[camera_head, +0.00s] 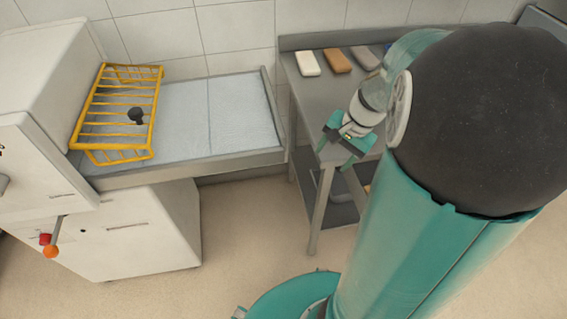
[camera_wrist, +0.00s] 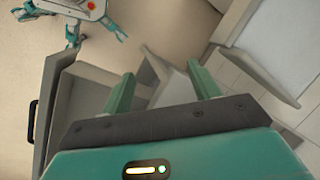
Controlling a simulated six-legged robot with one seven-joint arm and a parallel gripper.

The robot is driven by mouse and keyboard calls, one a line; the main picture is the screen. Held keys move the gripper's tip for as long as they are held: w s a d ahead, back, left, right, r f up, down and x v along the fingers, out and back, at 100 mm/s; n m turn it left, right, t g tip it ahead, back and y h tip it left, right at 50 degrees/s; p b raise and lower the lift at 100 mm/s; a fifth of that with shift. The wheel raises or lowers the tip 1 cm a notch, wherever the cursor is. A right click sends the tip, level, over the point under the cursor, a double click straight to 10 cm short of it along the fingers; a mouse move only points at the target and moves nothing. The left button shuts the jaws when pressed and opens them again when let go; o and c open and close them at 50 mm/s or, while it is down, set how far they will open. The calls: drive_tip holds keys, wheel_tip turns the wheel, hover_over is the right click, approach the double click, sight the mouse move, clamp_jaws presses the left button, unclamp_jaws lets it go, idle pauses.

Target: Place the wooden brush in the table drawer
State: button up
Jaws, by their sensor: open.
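A brown block-like object (camera_head: 337,61), which looks like the wooden brush, lies at the back of the grey metal table (camera_head: 300,98) in the head view, between a white block (camera_head: 308,63) and a grey one (camera_head: 365,57). My gripper (camera_head: 345,147) is in front of these objects, apart from them, by the table's front part. The wrist view shows its two teal fingers (camera_wrist: 162,84) spread with nothing between them. A black handle (camera_wrist: 33,121) on a grey panel shows at that view's left; it may belong to the table drawer. The brush is not visible there.
Left of the table is a pale loading surface (camera_head: 235,113) with a yellow wire rack (camera_head: 118,125) on it. A white oven body (camera_head: 140,235) stands below. A blue object (camera_head: 388,47) is partly hidden by my arm. Open floor (camera_head: 245,235) lies in front.

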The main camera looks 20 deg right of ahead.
drive_tip(key=s+a+r+n+t+h, duration=0.1)
drive_tip(key=s+a+r+n, duration=0.3)
drive_tip(key=a+r+n, duration=0.2)
drive_tip(key=s+a+r+n+t+h, duration=0.1)
drive_tip(key=a+r+n, duration=0.4)
drive_tip(key=a, duration=0.6)
wheel_tip(320, 180, up, 2)
drive_tip(key=s+t, duration=0.1)
drive_tip(key=s, duration=0.1)
drive_tip(key=shift+s+a+n+t+h, duration=0.25)
drive_tip(key=shift+s+n+t+h, duration=0.05)
drive_tip(key=shift+s+n+h, duration=0.1)
drive_tip(key=c, duration=0.5)
drive_tip(key=shift+d, duration=0.1)
drive_tip(key=shift+c, duration=0.2)
drive_tip(key=shift+d, duration=0.1)
